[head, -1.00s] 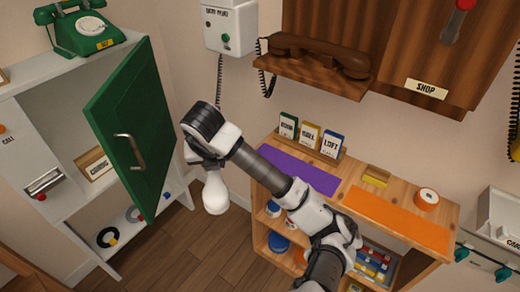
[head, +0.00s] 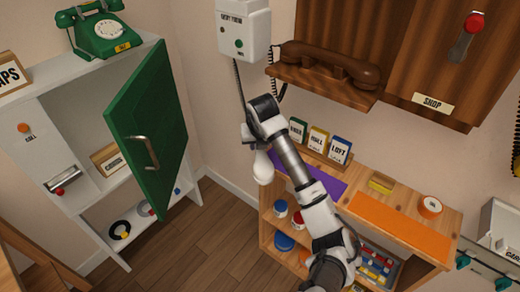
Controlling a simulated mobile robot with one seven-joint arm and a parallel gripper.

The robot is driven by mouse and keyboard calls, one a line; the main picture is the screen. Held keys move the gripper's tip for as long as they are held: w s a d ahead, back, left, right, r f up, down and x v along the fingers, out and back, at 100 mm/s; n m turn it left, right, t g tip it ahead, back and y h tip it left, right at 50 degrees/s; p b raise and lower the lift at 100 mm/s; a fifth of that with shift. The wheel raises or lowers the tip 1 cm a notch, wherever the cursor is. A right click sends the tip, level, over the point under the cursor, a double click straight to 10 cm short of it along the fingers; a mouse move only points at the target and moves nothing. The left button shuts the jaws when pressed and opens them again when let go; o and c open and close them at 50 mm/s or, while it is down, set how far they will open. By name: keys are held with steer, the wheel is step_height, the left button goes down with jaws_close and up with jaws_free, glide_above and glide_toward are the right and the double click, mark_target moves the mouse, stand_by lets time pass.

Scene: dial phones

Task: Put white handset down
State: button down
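The white handset (head: 263,168) hangs below my gripper (head: 254,143), its rounded end pointing down. My gripper appears shut on it, though my wrist hides the fingers and the handset's upper part. The white wall phone (head: 243,32) is on the wall above, with a label, a green button and a small knob on its front. A dark coiled cord (head: 239,82) runs from this phone down toward my gripper. The handset is in the air, left of the wooden shelf unit and well below the wall phone.
The open green door (head: 150,120) of the white cabinet stands to the left. A green dial phone (head: 103,32) sits on top. A brown handset (head: 330,62) rests on a wooden wall ledge. Purple (head: 325,190) and orange (head: 400,226) mats lie on the shelf unit.

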step_height(320, 180, down, 3)
steer(key=shift+r+p, duration=0.2)
steer(key=shift+p, duration=0.15)
steer(key=shift+w+d+f+p, duration=0.1)
steer(key=shift+f+p, duration=0.2)
steer(key=shift+p, duration=0.05)
steer(key=shift+f+b, duration=0.5)
steer(key=shift+f, duration=0.2)
